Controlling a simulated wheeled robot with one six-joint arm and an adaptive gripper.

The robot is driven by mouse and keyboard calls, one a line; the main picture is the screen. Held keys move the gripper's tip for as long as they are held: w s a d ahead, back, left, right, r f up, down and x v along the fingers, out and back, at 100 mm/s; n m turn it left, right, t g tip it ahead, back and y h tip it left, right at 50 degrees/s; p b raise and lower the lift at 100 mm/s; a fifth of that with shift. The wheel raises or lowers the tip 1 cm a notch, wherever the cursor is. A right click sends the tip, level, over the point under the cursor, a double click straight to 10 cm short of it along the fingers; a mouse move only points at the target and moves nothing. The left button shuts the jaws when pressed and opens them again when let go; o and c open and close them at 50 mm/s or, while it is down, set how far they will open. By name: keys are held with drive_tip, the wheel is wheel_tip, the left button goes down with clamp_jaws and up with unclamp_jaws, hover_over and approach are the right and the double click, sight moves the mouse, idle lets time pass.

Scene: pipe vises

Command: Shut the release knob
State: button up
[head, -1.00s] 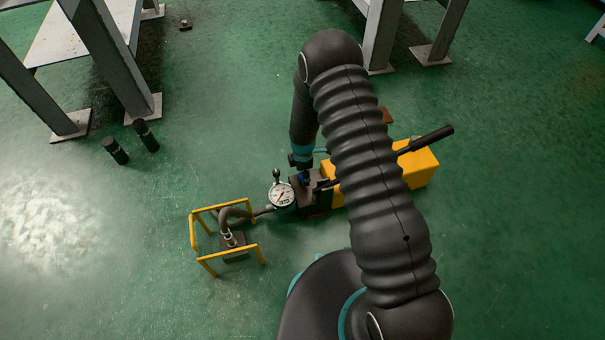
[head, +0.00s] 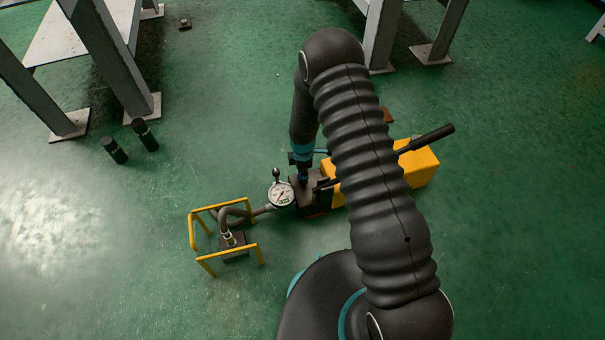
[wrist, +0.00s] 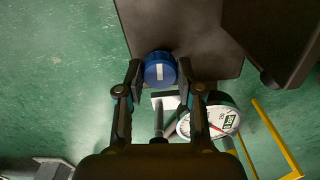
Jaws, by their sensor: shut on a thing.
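The release knob (wrist: 159,70) is a blue round knob with a pale bar mark on its top. It sits on the dark pump block, close to its edge in the wrist view. My gripper (wrist: 159,76) has a finger on each side of the knob and is shut on it. In the head view my gripper (head: 303,178) comes down onto the pump block (head: 312,199), and the knob is mostly hidden there.
A pressure gauge (head: 281,194) stands just left of the pump block. A hose runs from it to a yellow frame (head: 205,263). A yellow tank (head: 418,170) with a black lever (head: 432,137) lies to the right. Two black cylinders (head: 115,150) stand on the open green floor.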

drive_tip(key=m+b, duration=0.2)
drive_tip(key=m, duration=0.2)
drive_tip(key=shift+f, duration=0.15)
drive_tip(key=m+b, duration=0.2)
drive_tip(key=m, duration=0.2)
drive_tip(key=shift+m, duration=0.4)
drive_tip(key=m+b, duration=0.1)
drive_tip(key=m, duration=0.3)
drive_tip(key=shift+m+b, duration=0.5)
drive_tip(key=shift+m, duration=1.3)
drive_tip(key=o, duration=1.2)
drive_tip(key=shift+a, duration=0.1)
drive_tip(key=shift+c, duration=0.2)
drive_tip(key=shift+r, duration=0.25)
